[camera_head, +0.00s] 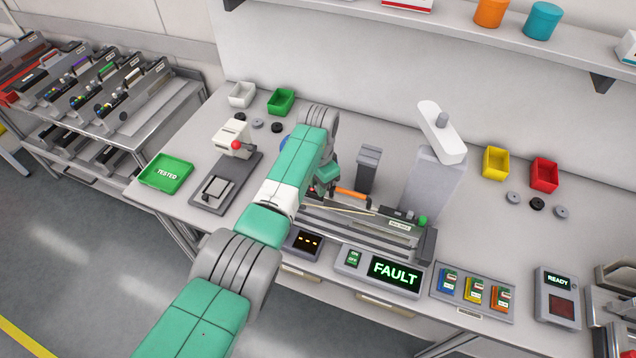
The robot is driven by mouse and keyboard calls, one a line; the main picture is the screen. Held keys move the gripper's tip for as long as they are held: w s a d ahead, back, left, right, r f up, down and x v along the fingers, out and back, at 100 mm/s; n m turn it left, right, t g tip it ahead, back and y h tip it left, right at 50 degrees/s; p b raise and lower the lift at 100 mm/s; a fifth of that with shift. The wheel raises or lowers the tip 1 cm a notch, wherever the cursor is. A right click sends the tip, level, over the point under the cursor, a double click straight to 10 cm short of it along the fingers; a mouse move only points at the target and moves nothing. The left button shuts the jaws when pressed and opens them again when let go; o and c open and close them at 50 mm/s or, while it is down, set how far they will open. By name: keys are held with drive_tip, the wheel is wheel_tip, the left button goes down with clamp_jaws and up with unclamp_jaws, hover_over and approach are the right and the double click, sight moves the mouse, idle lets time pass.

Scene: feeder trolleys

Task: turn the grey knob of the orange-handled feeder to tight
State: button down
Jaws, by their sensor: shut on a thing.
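The feeder (385,232) is a long grey unit lying on the bench, with an orange handle (352,193) toward its left part and a green part (422,221) near its right end. My gripper (321,190) is at the left part of this feeder, beside the left end of the orange handle, and partly hidden by my own arm. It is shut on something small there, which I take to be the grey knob. The knob itself and its mark are hidden, so its angle cannot be told.
A display (394,273) in front of the feeder reads FAULT. A dark grey post (369,170) and a tall grey stand (433,185) rise behind the feeder. A green TESTED tray (166,173) lies left. A READY box (558,296) stands right. A trolley (150,115) holds several feeders.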

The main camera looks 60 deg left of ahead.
drive_tip(key=c, duration=1.3)
unclamp_jaws()
wheel_tip(320, 180, up, 8)
drive_tip(key=shift+f+p, duration=0.1)
drive_tip(key=shift+p, duration=0.55)
